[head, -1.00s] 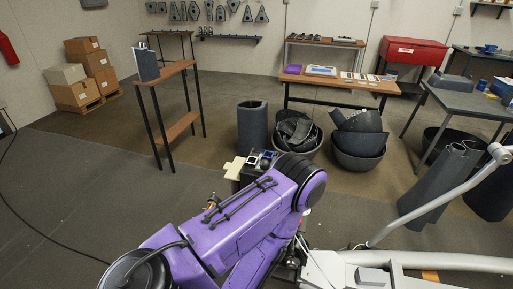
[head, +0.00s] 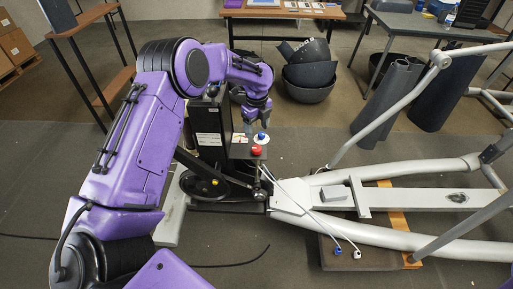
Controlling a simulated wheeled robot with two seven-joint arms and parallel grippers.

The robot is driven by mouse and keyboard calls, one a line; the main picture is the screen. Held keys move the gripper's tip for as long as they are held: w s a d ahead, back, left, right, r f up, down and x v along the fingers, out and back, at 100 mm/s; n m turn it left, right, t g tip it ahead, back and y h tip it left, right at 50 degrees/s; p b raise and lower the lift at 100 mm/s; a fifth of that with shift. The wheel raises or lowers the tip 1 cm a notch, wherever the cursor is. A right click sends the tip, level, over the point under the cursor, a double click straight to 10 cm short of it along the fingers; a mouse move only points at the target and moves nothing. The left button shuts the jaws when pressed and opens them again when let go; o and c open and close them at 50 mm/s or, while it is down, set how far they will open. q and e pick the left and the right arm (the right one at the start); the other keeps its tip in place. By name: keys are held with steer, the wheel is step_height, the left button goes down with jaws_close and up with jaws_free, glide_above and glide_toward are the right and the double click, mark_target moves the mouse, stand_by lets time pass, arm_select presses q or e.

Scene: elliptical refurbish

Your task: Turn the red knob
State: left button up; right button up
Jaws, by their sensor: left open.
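The red knob (head: 256,150) sits on a small dark plate near the top of the elliptical's black column, in the middle of the head view. A blue knob on a white disc (head: 261,137) is just behind it. My left gripper (head: 247,128) points down close above and behind the red knob, near the blue one. It is open, and its fingers are small and partly unclear; I see no contact with the red knob. My right gripper is not in view.
A wooden shelf stand (head: 88,18) is at the left. Dark bins (head: 310,75) stand behind.

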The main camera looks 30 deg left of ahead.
mark_target(257, 148)
arm_select(q)
step_height(257, 148, down, 10)
steer(key=shift+r+p, duration=0.2)
steer(key=shift+p, duration=0.1)
steer(key=c, duration=1.1)
